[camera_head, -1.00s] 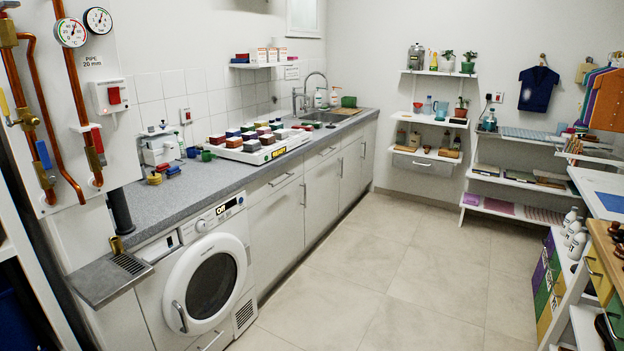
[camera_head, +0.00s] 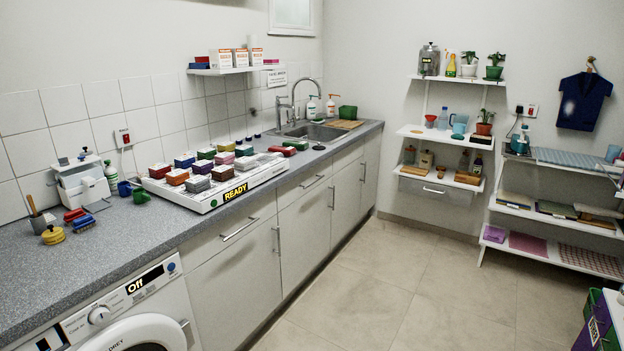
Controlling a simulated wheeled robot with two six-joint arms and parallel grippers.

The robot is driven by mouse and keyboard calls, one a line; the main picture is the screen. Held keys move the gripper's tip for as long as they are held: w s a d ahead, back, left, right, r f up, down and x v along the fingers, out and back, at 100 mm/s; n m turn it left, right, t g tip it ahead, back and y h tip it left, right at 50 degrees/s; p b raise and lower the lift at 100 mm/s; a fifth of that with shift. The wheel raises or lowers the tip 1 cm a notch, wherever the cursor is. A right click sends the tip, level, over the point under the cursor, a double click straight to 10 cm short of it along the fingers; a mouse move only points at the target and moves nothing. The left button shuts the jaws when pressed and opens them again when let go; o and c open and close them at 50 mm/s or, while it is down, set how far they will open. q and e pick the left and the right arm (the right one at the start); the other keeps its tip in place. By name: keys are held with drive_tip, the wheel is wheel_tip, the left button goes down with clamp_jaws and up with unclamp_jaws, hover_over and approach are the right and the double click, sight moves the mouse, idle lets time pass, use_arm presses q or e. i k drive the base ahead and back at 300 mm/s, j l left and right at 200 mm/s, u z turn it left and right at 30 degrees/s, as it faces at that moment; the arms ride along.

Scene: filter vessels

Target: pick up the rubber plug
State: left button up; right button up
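I cannot pick out the rubber plug for certain. Small dark items stand on the counter by the sink, among them one near the sink's front edge (camera_head: 318,146), too small to identify. The sink (camera_head: 312,131) is at the far end of the counter, with a tall curved tap (camera_head: 306,98) behind it. Neither of my grippers shows in the view.
A white tray (camera_head: 215,199) marked READY carries several coloured blocks on the counter (camera_head: 120,240). A washing machine (camera_head: 125,310) is at the lower left. Wall shelves (camera_head: 440,133) hold bottles, plants and a steel vessel (camera_head: 429,60). The tiled floor (camera_head: 400,265) is clear.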

sight(316, 147)
drive_tip(key=i+j, duration=1.15)
drive_tip(key=j, duration=0.2)
drive_tip(key=i+l+z, duration=0.6)
drive_tip(key=i, duration=0.3)
drive_tip(key=i+l+z, duration=0.15)
drive_tip(key=i+z, duration=0.15)
drive_tip(key=i, duration=0.15)
drive_tip(key=i+z, duration=0.3)
drive_tip(key=i, duration=0.2)
